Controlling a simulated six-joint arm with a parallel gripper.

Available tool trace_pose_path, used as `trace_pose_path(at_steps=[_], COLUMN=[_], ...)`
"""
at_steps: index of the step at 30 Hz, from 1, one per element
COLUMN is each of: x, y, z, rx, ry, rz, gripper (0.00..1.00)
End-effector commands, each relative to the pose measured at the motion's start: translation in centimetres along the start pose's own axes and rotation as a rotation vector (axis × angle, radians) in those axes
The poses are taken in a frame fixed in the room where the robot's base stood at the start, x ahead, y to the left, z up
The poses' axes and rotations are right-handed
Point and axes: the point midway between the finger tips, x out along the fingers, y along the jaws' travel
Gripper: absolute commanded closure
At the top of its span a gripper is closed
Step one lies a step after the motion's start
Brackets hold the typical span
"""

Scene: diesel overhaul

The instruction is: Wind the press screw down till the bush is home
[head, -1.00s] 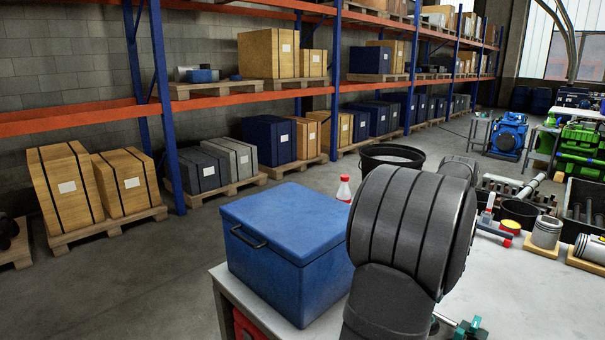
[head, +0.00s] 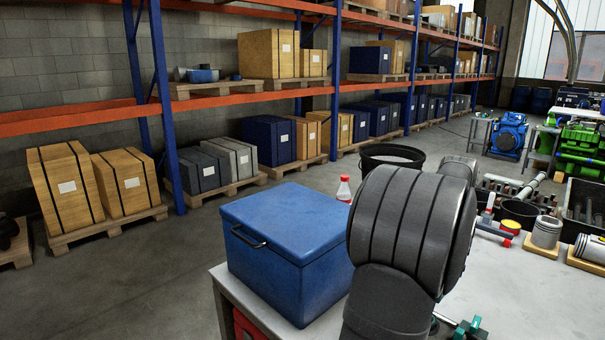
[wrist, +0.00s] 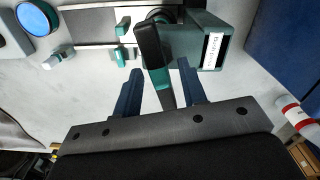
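In the wrist view my gripper (wrist: 160,75) is open, its two blue-grey fingers apart. A dark handle with a teal band (wrist: 155,60) lies between the fingers, with gaps showing on both sides; it appears unheld. The handle runs from a round dark hub at the top of the picture, next to a grey-green press block (wrist: 215,30) with a white label. Small teal clamp pieces (wrist: 121,55) sit left of it. The bush cannot be made out. In the head view only some teal and metal parts (head: 465,328) show beside my arm, which hides the rest; my gripper is out of that view.
A blue lidded box (head: 285,250) stands on the bench left of my arm. A bottle with a red cap (head: 344,189) is behind it; a bottle also shows in the wrist view (wrist: 295,115). Pistons (head: 546,232) and trays crowd the right. The bench front right (head: 540,300) is clear.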

Motion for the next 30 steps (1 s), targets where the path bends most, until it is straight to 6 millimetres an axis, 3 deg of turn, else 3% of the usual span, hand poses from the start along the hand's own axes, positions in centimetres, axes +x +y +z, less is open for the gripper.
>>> trace_pose_path(at_steps=[5, 18, 30], x=[-0.5, -5.2, -5.5], y=[0.0, 0.0, 0.0], z=[0.0, 0.0, 0.0], rx=[0.000, 0.000, 0.010], ry=[0.002, 0.001, -0.001], rz=[0.000, 0.000, 0.000], gripper=[0.62, 0.62, 0.62])
